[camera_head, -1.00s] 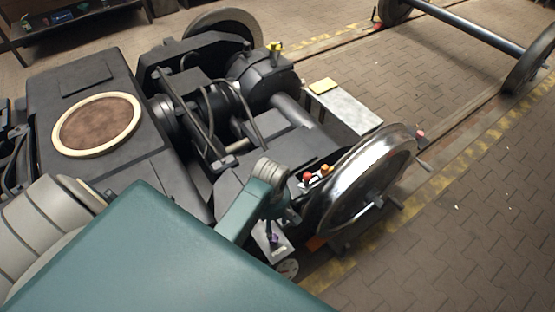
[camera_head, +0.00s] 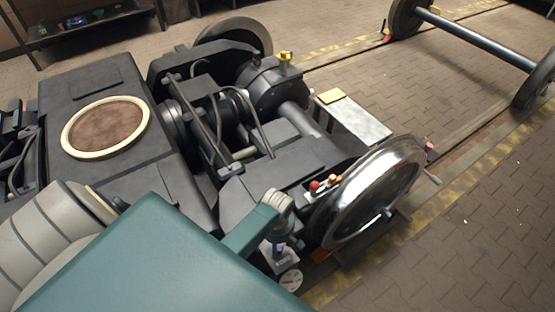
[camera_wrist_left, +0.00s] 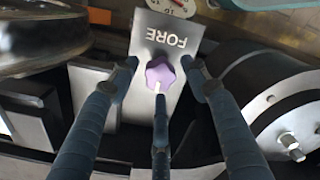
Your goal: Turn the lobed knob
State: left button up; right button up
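The lobed knob (camera_wrist_left: 160,72) is purple with a pale pointer line. It sits on a grey plate (camera_wrist_left: 178,22) marked FORE, which reads upside down in the left wrist view. My left gripper (camera_wrist_left: 160,76) is over the plate with its three dark fingers spread around the knob, two at the sides and one below. Gaps show beside the knob, so the gripper looks open. In the head view the left gripper (camera_head: 279,244) is small, above the plate (camera_head: 283,262), and mostly covers the knob. My right gripper is in neither view.
A round gauge (camera_head: 290,280) is beside the plate. The dark bogie frame (camera_head: 130,170) fills the left. Paved floor (camera_head: 480,220) at the right is clear.

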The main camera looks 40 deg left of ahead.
pick_arm(q)
jog(key=c, duration=0.9)
